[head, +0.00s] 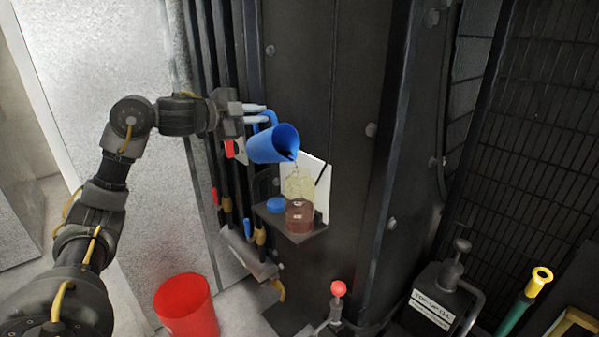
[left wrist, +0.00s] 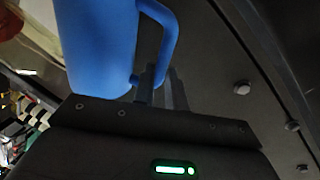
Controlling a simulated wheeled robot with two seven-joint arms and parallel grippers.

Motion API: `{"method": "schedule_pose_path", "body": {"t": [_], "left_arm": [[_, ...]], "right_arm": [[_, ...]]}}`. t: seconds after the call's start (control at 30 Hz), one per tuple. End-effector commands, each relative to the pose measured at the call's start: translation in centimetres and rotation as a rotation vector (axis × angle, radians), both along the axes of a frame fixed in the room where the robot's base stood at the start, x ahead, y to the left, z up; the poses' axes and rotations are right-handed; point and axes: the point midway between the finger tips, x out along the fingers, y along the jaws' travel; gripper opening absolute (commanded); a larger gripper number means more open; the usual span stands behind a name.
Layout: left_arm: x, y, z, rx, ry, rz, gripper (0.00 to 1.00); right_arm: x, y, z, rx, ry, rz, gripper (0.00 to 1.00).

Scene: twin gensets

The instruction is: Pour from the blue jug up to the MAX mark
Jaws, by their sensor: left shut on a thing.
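My left gripper (head: 256,113) is shut on the handle of the blue jug (head: 268,145). The jug is tilted, its mouth to the right and down, above a clear bottle (head: 299,190). A thin stream seems to run from its lip towards the bottle. The bottle stands upright on a small dark shelf (head: 302,238) and holds reddish-brown liquid in its lower part. A MAX mark is too small to make out. In the left wrist view the jug (left wrist: 95,45) and its handle show close above the gripper (left wrist: 160,88). My right gripper is not in view.
A blue cap (head: 276,205) lies on the shelf left of the bottle, and a white panel (head: 318,175) stands behind it. A red bucket (head: 186,305) is on the floor below. A red-knobbed lever (head: 338,289) and a yellow-topped green handle (head: 538,282) rise at lower right.

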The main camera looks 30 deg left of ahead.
Motion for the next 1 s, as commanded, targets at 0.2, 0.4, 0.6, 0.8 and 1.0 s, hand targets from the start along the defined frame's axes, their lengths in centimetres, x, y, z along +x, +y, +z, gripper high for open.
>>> {"method": "schedule_pose_path", "body": {"t": [0.2,0.4,0.6,0.8,1.0], "left_arm": [[-0.03,-0.09,0.25,0.008,-0.005,0.000,0.00],[-0.05,-0.17,0.31,0.016,-0.007,0.000,0.00],[-0.07,-0.29,0.42,0.026,-0.008,0.000,0.00],[-0.09,-0.39,0.51,0.036,-0.011,0.000,0.00],[-0.12,-0.50,0.61,0.046,-0.013,0.000,0.00]], "right_arm": [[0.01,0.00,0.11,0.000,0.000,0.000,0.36],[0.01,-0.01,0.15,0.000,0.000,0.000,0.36],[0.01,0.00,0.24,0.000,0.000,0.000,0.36],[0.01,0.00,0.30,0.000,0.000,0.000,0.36],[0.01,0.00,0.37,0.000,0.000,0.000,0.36]]}}
